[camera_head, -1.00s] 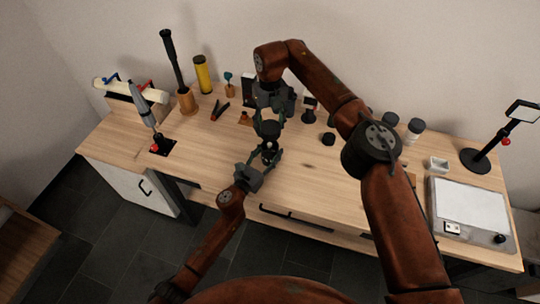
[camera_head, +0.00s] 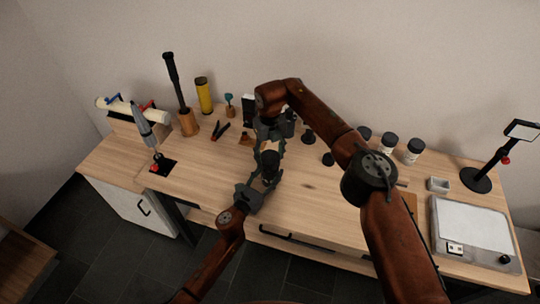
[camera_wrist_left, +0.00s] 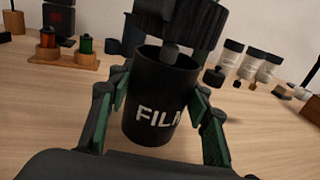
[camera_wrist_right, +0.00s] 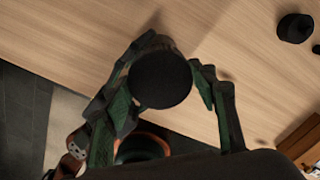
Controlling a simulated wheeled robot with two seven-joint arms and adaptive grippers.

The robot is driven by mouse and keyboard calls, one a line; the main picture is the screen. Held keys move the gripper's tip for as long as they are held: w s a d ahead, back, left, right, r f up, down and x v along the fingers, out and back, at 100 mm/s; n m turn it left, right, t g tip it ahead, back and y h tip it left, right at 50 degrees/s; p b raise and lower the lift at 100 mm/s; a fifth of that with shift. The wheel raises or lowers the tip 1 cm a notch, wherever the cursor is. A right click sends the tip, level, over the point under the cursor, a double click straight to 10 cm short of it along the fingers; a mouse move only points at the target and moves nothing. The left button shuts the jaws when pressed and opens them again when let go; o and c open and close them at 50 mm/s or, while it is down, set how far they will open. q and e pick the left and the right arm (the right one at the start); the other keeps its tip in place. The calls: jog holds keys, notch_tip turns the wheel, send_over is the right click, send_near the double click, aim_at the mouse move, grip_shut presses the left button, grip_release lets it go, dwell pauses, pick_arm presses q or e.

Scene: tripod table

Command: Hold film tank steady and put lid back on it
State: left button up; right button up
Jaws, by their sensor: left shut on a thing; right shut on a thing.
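The film tank (camera_wrist_left: 160,115) is an open black cylinder with white FILM lettering. It stands upright between the fingers of my left gripper (camera_wrist_left: 160,105), which is shut on it; in the head view that gripper (camera_head: 268,180) is near the table's middle. The black ribbed lid (camera_wrist_left: 185,32) is above the tank's mouth, with a short grey stem beneath it pointing into the opening. A gap still shows at the rim. My right gripper (camera_wrist_right: 160,85) is shut on the lid, whose round black top (camera_wrist_right: 160,80) fills the space between its fingers. The head view partly hides both objects.
White bottles with black caps (camera_head: 413,150) stand at the back right, near a small black piece (camera_head: 328,159). A flat light box (camera_head: 470,228) and black stand (camera_head: 478,180) are far right. A spool holder (camera_wrist_left: 60,60) stands behind the tank.

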jog(key=shift+f, duration=0.1)
jog(key=shift+f, duration=0.75)
pick_arm(q)
grip_shut()
pick_arm(e)
jog(key=shift+f, duration=0.6)
